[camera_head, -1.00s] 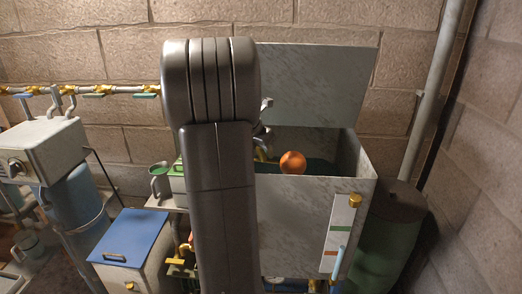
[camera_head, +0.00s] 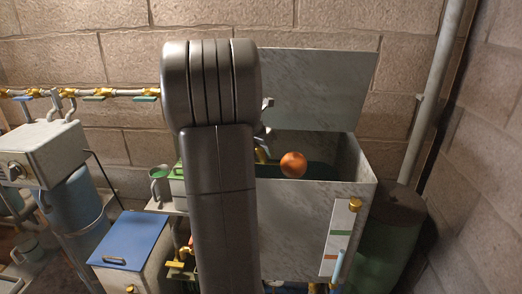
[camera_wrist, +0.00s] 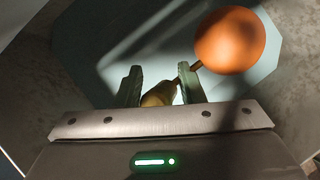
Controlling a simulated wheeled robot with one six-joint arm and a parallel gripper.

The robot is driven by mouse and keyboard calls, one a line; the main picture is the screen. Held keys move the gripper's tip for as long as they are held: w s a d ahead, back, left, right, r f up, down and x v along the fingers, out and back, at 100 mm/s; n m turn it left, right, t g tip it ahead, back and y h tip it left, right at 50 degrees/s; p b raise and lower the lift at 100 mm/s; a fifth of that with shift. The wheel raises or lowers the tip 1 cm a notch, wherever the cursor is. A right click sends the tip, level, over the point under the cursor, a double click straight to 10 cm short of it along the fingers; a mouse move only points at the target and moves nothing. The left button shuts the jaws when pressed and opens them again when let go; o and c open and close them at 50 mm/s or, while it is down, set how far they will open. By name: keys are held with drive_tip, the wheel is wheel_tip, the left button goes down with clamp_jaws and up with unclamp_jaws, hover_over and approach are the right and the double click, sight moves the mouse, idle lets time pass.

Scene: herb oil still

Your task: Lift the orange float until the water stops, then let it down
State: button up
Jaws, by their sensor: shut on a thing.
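The orange float (camera_head: 293,165) is a round ball inside the open grey tank (camera_head: 298,225). It also shows large at the upper right of the wrist view (camera_wrist: 230,40), on a thin rod (camera_wrist: 190,72) that runs down to a brass fitting (camera_wrist: 158,94). My gripper (camera_wrist: 160,80) has one green-grey finger on each side of this brass piece, and is shut on it or on the rod beside it; I cannot tell which. The ball is just beyond the right finger. Pale water (camera_wrist: 90,60) lies below. My arm hides most of the gripper in the head view.
The tank's raised lid (camera_head: 325,85) stands behind the opening. A gauge strip (camera_head: 341,235) is on the tank front. A green drum (camera_head: 385,235) stands at right. A blue-lidded box (camera_head: 130,238) and a mug (camera_head: 160,183) are at left, with a tapped pipe (camera_head: 110,92) behind.

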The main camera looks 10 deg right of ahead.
sight(265, 159)
drive_tip(key=shift+s+d+r, duration=0.15)
drive_tip(key=shift+d, duration=0.15)
drive_tip(key=shift+f+b, duration=0.45)
drive_tip(key=shift+f, duration=0.45)
drive_tip(key=shift+c, duration=0.9)
drive_tip(key=shift+f+b, duration=0.4)
drive_tip(key=shift+f, duration=0.65)
clamp_jaws()
drive_tip(key=o, duration=0.6)
unclamp_jaws()
drive_tip(key=o, duration=0.5)
drive_tip(key=shift+s+a+r, duration=0.1)
drive_tip(key=shift+s+r, duration=0.15)
drive_tip(key=shift+s, duration=0.2)
drive_tip(key=shift+c, duration=0.2)
drive_tip(key=shift+w+a+f, duration=0.1)
drive_tip(key=shift+w, duration=0.15)
drive_tip(key=b+v, duration=0.1)
drive_tip(key=v, duration=1.3)
